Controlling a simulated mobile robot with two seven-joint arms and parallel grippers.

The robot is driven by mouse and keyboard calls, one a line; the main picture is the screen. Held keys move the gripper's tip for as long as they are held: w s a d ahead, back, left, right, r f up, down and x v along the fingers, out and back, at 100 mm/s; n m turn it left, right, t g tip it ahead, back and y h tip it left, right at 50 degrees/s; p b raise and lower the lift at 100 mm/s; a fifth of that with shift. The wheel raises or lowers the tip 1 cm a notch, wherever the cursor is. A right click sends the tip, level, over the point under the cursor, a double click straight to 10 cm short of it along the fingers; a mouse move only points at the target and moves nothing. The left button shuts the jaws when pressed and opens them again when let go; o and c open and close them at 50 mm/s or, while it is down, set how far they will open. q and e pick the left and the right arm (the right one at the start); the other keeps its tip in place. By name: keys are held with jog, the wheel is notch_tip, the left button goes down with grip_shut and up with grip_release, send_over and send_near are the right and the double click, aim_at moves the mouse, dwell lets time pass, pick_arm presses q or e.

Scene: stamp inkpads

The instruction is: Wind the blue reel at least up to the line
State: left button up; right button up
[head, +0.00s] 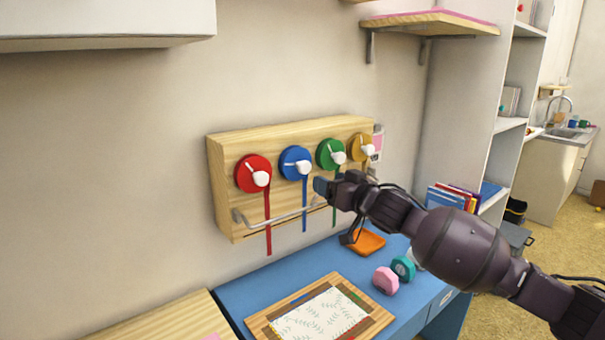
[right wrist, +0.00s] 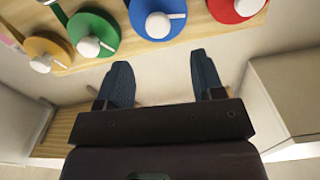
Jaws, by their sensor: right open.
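The blue reel (head: 296,152) is on a wooden wall board, second from the left, with a white crank and knob (head: 303,167). Its blue strip (head: 305,208) hangs down past the metal bar, its end a little below it. In the right wrist view the blue reel (right wrist: 138,14) is at the top, beyond the fingertips. My right gripper (head: 319,187) is to the right of and below the blue reel, apart from it. The right wrist view shows its two fingers (right wrist: 160,74) spread, with nothing between them. I cannot make out the line. My left gripper is not in view.
Red (head: 248,180), green (head: 325,153) and yellow (head: 358,143) reels share the wooden board (head: 225,190). A metal bar (head: 285,218) runs along its lower front. Below, the blue desk (head: 245,292) carries a framed sheet (head: 320,315), an orange pad (head: 368,242) and pink (head: 385,281) and teal (head: 403,268) objects.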

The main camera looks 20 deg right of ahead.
aim_at(306, 171)
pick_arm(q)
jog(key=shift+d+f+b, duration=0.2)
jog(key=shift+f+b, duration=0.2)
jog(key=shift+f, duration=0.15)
pick_arm(e)
jog(key=shift+m, duration=0.7)
jog(key=x, duration=1.1)
jog(key=shift+d+f, duration=0.15)
jog(key=shift+d, duration=0.05)
jog(key=shift+c, duration=0.3)
